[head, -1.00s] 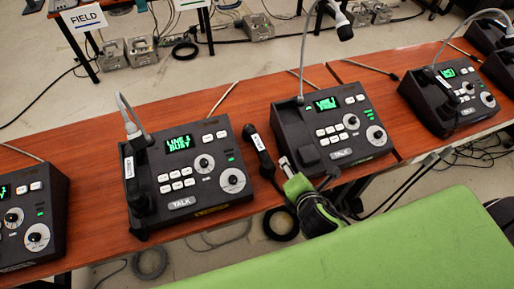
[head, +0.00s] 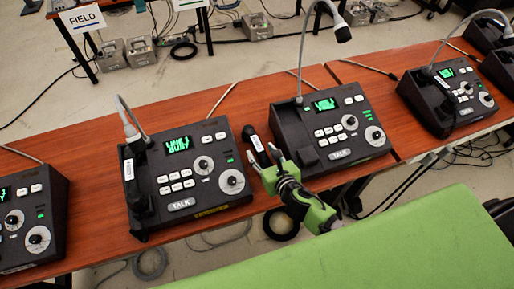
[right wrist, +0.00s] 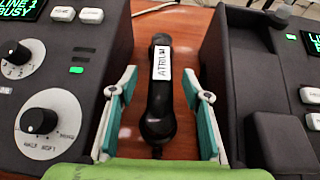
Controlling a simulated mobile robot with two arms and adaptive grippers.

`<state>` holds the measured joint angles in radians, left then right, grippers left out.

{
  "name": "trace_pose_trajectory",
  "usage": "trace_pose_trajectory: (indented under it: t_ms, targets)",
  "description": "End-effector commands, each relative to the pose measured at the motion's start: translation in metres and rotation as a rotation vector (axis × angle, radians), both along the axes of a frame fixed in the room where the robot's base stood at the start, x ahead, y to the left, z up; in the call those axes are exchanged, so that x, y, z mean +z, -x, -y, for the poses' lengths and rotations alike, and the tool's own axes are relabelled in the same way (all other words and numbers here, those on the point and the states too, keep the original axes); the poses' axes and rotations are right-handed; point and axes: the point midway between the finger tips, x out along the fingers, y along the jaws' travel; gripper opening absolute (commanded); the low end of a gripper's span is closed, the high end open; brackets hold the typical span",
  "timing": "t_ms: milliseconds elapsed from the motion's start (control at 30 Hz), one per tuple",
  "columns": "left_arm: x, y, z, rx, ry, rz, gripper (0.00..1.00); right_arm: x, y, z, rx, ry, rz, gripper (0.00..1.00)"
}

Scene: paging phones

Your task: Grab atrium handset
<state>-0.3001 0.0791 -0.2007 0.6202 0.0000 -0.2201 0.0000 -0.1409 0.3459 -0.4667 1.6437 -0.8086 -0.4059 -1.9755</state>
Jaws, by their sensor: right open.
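The atrium handset (right wrist: 159,92) is black with a white label reading ATRIUM. It lies on the wooden table between two paging phones in the right wrist view. In the head view its upper part and label (head: 256,143) show, and my gripper hides the lower end. My right gripper (right wrist: 158,110) is open, with one finger on each side of the handset and a gap to it on both sides. The right gripper (head: 264,163) also shows in the head view, over the table's front edge. My left gripper is not in view.
A paging phone (head: 190,165) with its own handset in place stands left of the handset. Another phone (head: 332,128) with an empty cradle stands right. More phones stand at both ends of the table (head: 110,230). A green surface (head: 400,250) lies in front.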

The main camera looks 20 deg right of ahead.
Motion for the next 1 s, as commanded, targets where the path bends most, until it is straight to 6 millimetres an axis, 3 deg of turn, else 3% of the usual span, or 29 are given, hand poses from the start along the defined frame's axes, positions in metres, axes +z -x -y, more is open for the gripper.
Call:
trace_pose_trajectory:
  t_ms: [533, 833, 867, 1000]
  targets:
    - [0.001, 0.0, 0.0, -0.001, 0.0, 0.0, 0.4, -0.024, -0.047, -0.003, -0.002, -0.001, 0.0, 0.44]
    - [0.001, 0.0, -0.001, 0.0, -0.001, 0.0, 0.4, -0.026, -0.051, -0.003, 0.0, -0.001, -0.001, 0.44]
    - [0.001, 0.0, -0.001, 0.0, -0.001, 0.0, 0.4, -0.026, -0.051, -0.003, 0.0, -0.001, -0.001, 0.42]
    - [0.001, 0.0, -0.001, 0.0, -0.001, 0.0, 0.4, -0.026, -0.051, -0.003, 0.0, -0.001, -0.001, 0.06]
